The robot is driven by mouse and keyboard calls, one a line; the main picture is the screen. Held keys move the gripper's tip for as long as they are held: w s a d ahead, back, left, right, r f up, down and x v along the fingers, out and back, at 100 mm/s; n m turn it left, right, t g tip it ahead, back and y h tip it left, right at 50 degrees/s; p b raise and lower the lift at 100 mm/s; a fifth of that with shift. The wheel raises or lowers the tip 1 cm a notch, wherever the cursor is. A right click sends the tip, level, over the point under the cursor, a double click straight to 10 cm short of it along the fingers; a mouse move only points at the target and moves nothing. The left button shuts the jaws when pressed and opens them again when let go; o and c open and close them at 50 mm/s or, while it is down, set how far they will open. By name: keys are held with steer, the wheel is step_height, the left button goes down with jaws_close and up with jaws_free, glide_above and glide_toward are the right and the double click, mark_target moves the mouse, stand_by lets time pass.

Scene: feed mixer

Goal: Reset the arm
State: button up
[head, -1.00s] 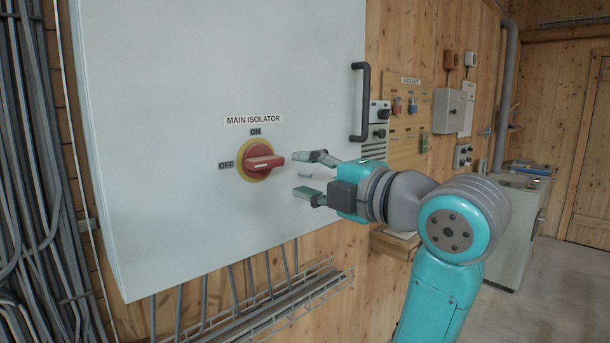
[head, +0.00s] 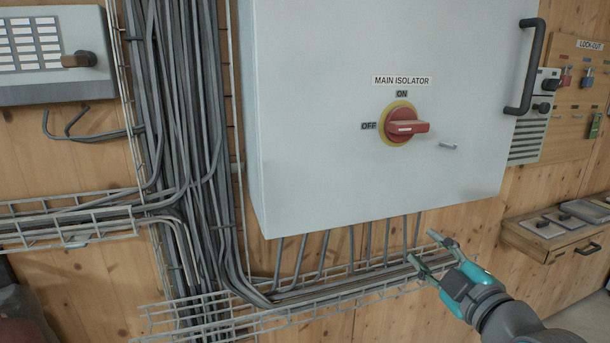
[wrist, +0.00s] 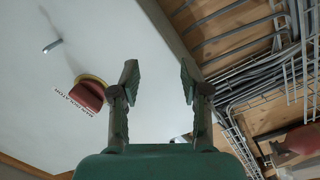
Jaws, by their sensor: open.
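My gripper (head: 426,250) is open and empty, low in the head view, just below the bottom edge of the grey cabinet (head: 320,150) and in front of the cable tray. Its two fingers also show spread apart in the wrist view (wrist: 158,85), with nothing between them. The red rotary handle (head: 407,128) on its yellow plate sits on the cabinet door under the MAIN ISOLATOR label (head: 402,80). The handle lies sideways, its grip pointing right, away from the OFF mark. The gripper is apart from it. The handle also shows at the left in the wrist view (wrist: 90,93).
A wire cable tray (head: 330,300) runs along the wall below the cabinet, close to my gripper. Thick cable bundles (head: 185,150) hang left of the cabinet. A black door handle (head: 526,70) juts out at right. A wooden shelf (head: 560,240) stands out at lower right.

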steer(key=s+f+m+h, duration=0.1)
steer(key=s+f+m, duration=0.3)
steer(key=f, duration=0.5)
steer(key=s+a+f+m+g+h, duration=0.1)
steer(key=s+f+m+h, duration=0.1)
steer(key=s+f, duration=0.55)
steer(key=s+f+m+h, duration=0.1)
steer(key=s+f+m, duration=0.25)
steer(key=f, duration=0.65)
steer(key=s+a+f+m+g, duration=0.1)
steer(key=s+f+m, duration=0.1)
steer(key=s, duration=1.3)
steer(key=s+a+f+m, duration=0.1)
steer(key=s+f, duration=0.3)
steer(key=s, duration=1)
steer(key=shift+s+m+g, duration=0.35)
steer(key=shift+m+g, duration=0.05)
steer(key=shift+m, duration=0.25)
steer(key=shift+c, duration=0.3)
